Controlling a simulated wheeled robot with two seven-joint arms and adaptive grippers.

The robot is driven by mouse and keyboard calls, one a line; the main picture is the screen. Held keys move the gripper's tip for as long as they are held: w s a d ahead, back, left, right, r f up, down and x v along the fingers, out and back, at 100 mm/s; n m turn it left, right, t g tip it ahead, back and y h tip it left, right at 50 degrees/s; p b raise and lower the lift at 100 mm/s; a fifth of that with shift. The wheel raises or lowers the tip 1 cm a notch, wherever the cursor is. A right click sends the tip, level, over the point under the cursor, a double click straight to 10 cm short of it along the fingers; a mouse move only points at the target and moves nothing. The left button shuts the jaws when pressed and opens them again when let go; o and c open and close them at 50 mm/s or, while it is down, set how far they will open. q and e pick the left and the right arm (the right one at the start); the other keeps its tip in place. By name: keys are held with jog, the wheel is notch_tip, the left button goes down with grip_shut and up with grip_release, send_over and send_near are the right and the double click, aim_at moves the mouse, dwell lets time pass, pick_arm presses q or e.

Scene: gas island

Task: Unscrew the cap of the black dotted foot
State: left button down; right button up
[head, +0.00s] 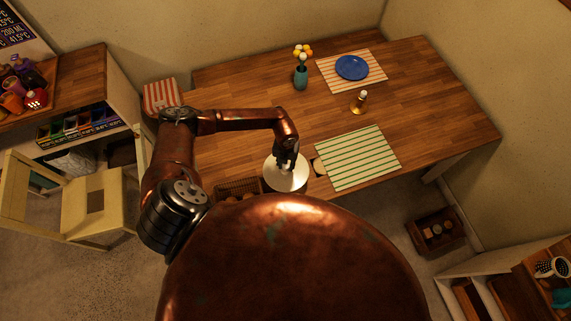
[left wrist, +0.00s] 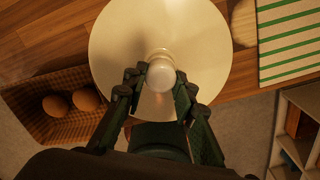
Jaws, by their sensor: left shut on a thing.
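A round cream disc with a pale rounded knob shows under my left gripper in the head view (head: 287,181). In the left wrist view the disc (left wrist: 120,40) fills the upper middle, and the knob (left wrist: 161,72) sits at its centre. My left gripper (head: 285,165) points down at the disc; in the left wrist view its fingers (left wrist: 160,80) are on either side of the knob, shut on it. What lies under the disc is mostly hidden. A white thing with black dots (head: 551,267) stands on the right shelf. My right gripper is not in view.
A basket (left wrist: 60,105) with brown round things is beside the disc. A green-striped mat (head: 358,158) lies to the right on the wooden table (head: 430,90). A vase (head: 300,78), a blue plate (head: 352,67) and a brass piece (head: 360,102) stand further back.

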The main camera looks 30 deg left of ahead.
pick_arm(q)
jog(key=shift+r+n+p, duration=0.1)
jog(key=shift+n+p, duration=0.35)
jog(key=shift+n, duration=0.95)
jog(key=n+p, duration=0.2)
jog(key=n, duration=0.1)
jog(key=shift+d, duration=0.1)
jog(key=shift+n, duration=0.4)
jog(key=shift+w, duration=0.1)
